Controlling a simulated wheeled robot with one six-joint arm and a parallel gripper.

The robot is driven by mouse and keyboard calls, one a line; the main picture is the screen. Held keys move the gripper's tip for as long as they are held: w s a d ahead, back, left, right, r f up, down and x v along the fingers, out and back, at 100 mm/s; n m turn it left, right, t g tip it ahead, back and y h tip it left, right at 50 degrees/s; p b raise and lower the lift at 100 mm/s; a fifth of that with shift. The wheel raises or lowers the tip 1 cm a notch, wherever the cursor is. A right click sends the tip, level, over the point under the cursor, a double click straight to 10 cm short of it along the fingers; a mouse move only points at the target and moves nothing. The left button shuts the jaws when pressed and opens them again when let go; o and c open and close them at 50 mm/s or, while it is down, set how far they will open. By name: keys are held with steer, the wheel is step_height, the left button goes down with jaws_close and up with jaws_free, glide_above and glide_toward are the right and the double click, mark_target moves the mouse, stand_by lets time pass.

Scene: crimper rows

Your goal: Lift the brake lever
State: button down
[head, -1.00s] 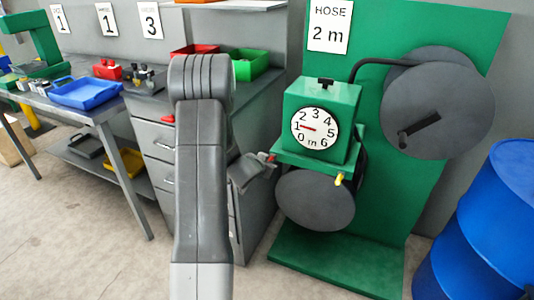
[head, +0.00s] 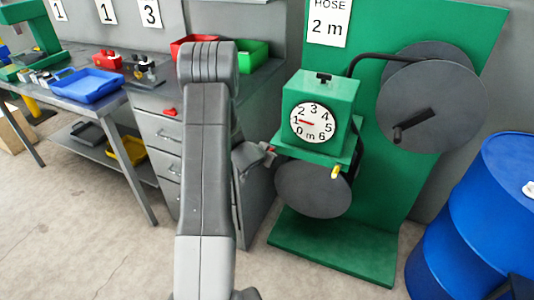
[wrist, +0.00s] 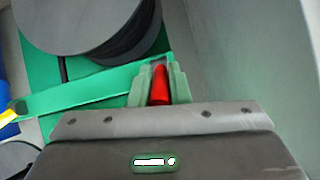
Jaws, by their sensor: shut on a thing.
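The brake lever shows as a red grip (wrist: 160,85) in the wrist view. My gripper (wrist: 159,88) is shut on it, with one pale green finger on each side. In the head view my gripper (head: 266,154) is at the left side of the green hose machine, below its dial box (head: 341,90).
A dark hose drum (head: 313,187) hangs under the dial box, with a yellow-tipped part (head: 335,172) beside it. A big grey reel (head: 430,110) with a crank is at the right. A blue barrel (head: 480,225) stands at far right. A grey drawer cabinet (head: 160,155) is left of my arm.

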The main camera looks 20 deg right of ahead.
steer(key=c, duration=1.4)
jaws_free()
steer(key=shift+o, duration=0.2)
steer(key=v, duration=1.3)
steer(key=shift+s+a+r, duration=0.15)
steer(key=shift+s+a, duration=0.1)
steer(key=shift+w, duration=0.1)
steer(key=x, duration=1.3)
steer(key=shift+w+d+f, duration=0.2)
steer(key=shift+d, duration=0.1)
